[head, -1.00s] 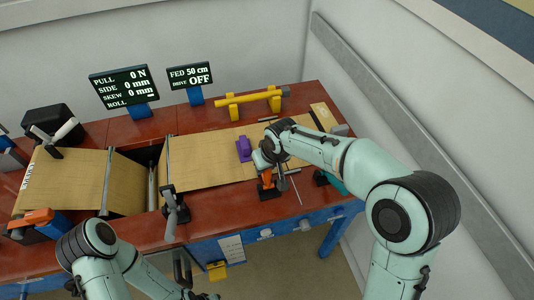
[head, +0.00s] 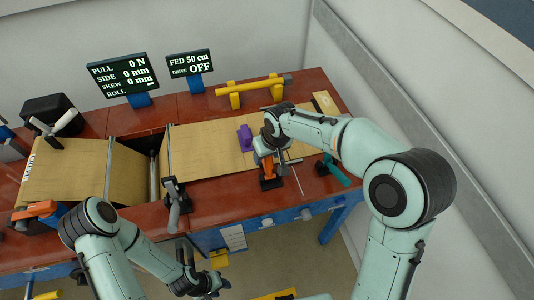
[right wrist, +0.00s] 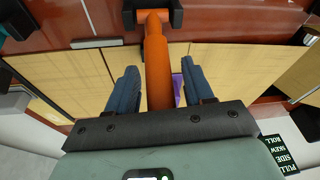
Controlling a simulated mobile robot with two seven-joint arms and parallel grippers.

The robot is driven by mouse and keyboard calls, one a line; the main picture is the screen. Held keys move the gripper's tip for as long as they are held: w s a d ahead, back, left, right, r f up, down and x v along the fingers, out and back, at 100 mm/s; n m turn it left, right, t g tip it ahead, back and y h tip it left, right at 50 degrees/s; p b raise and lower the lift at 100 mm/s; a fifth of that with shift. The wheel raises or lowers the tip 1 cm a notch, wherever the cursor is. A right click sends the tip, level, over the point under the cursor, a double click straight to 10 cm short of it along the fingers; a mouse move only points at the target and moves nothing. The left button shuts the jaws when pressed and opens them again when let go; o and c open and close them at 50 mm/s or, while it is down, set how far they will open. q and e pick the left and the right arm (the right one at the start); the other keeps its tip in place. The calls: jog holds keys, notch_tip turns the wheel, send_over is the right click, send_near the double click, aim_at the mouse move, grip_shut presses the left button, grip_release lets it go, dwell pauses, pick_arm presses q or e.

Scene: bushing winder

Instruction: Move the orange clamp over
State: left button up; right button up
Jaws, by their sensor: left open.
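The orange clamp (head: 267,170) stands on a dark base at the front edge of the red table, beside the tan sheet. In the right wrist view its orange handle (right wrist: 158,65) lies between the two blue fingers. My right gripper (right wrist: 160,82) is open around the handle, with a visible gap on both sides. In the head view my right wrist partly covers the clamp's top. My left gripper (head: 213,284) is open and empty, low in front of the table and away from the clamp.
A purple block (head: 245,138) lies on the tan sheet (head: 205,150) behind the clamp. A grey-handled clamp (head: 174,200) stands to the left, and a teal-handled one (head: 337,174) to the right. A yellow bar (head: 252,87) spans the back.

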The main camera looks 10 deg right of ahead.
jog(key=v, duration=1.3)
jog(key=shift+r+p, duration=0.2)
jog(key=shift+p, duration=0.1)
jog(key=shift+s+f, duration=0.1)
jog(key=shift+s, duration=0.05)
